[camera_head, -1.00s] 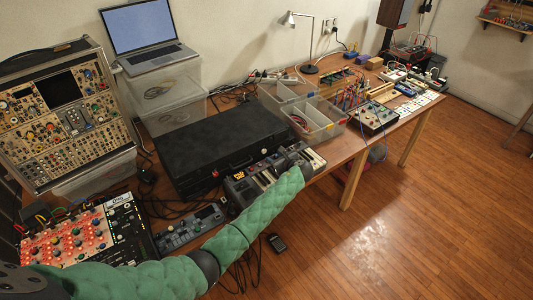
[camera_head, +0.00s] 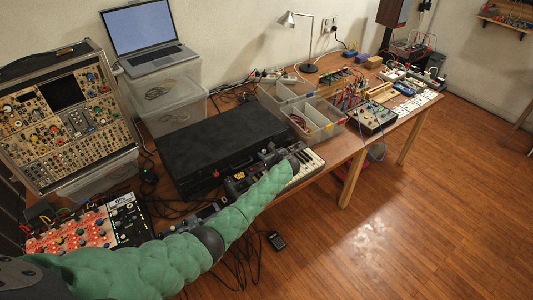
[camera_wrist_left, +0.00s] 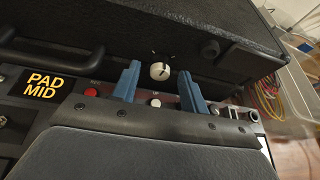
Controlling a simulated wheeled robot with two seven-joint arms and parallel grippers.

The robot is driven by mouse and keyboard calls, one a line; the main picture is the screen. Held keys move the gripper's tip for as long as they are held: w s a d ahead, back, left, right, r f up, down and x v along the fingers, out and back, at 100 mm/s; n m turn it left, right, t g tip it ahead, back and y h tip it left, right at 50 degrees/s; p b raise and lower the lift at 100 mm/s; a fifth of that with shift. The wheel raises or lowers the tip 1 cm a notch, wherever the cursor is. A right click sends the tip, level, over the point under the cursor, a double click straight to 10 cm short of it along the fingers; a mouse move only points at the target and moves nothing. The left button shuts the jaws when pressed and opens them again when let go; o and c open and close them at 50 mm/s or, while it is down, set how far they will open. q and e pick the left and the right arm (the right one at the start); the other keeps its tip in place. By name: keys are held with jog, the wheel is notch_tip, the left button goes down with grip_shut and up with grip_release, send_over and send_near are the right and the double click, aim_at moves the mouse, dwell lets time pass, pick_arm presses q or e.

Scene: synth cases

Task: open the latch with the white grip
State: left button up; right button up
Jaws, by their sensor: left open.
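The black case (camera_head: 220,145) lies shut on the table; its front side fills the top of the left wrist view (camera_wrist_left: 200,35). A round white grip (camera_wrist_left: 160,71) with a dark mark sits on that front side. My left gripper (camera_wrist_left: 158,78) is open, with one blue finger on each side of the white grip in the picture. I cannot tell whether the fingers touch it. In the head view the gripper (camera_head: 283,158) is by the case's front right, its fingertips and the white grip hidden. My right gripper is not in view.
The case's carrying handle (camera_wrist_left: 60,68) is left of the grip. A small keyboard (camera_head: 310,160) with a "PAD MID" display (camera_wrist_left: 42,86) stands close in front. Clear bins (camera_head: 322,122) stand right of the case, a modular synth (camera_head: 60,115) at left.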

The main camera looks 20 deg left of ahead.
pick_arm(q)
grip_shut()
jog(key=shift+f, duration=0.1)
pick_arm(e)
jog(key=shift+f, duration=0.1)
